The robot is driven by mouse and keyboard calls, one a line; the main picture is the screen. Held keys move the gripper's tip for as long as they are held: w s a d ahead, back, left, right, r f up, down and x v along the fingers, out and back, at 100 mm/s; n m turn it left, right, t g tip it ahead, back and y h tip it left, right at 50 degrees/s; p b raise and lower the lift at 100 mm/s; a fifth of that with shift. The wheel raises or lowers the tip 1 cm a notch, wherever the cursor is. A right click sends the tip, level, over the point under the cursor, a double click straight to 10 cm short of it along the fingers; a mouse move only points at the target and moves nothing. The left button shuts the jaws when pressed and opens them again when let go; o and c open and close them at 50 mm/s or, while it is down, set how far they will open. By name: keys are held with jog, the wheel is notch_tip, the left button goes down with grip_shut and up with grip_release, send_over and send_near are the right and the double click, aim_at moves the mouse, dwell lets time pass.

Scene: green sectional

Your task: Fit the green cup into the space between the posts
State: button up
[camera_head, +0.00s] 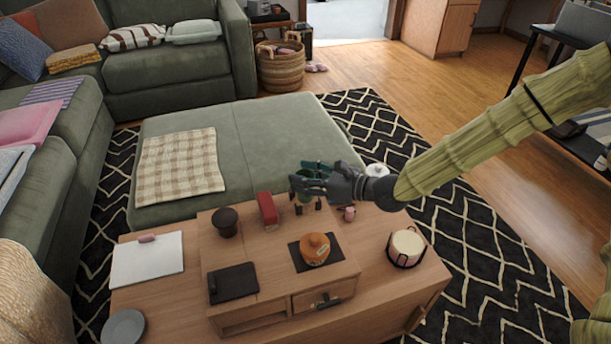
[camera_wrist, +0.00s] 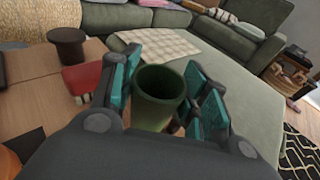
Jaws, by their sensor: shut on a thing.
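The green cup (camera_wrist: 160,98) is upright, with its open mouth facing up, between the teal finger pads of my gripper (camera_wrist: 165,90). My gripper is shut on it. In the head view my gripper (camera_head: 308,180) is above the far edge of the wooden coffee table, and the cup (camera_head: 305,197) is partly hidden by the fingers. Small dark upright pieces (camera_head: 318,205) show just below the gripper and may be the posts. They are too small to tell for sure, and I cannot tell whether the cup touches them.
On the coffee table (camera_head: 185,297), a red block (camera_head: 267,210) and dark cup (camera_head: 225,222) stand left of my gripper. A pink item (camera_head: 349,213) is close on the right. An orange pot (camera_head: 315,249) and a cream pot (camera_head: 407,246) stand nearer. A green ottoman (camera_head: 260,140) lies beyond.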

jog(key=shift+f+b, duration=0.35)
jog(key=shift+f, duration=0.7)
dwell(1.8)
jog(key=o, duration=1.1)
jog(key=shift+r, duration=0.1)
notch_tip(320, 180, up, 8)
jog(key=p, duration=0.5)
dwell(0.6)
jog(key=shift+p, duration=0.3)
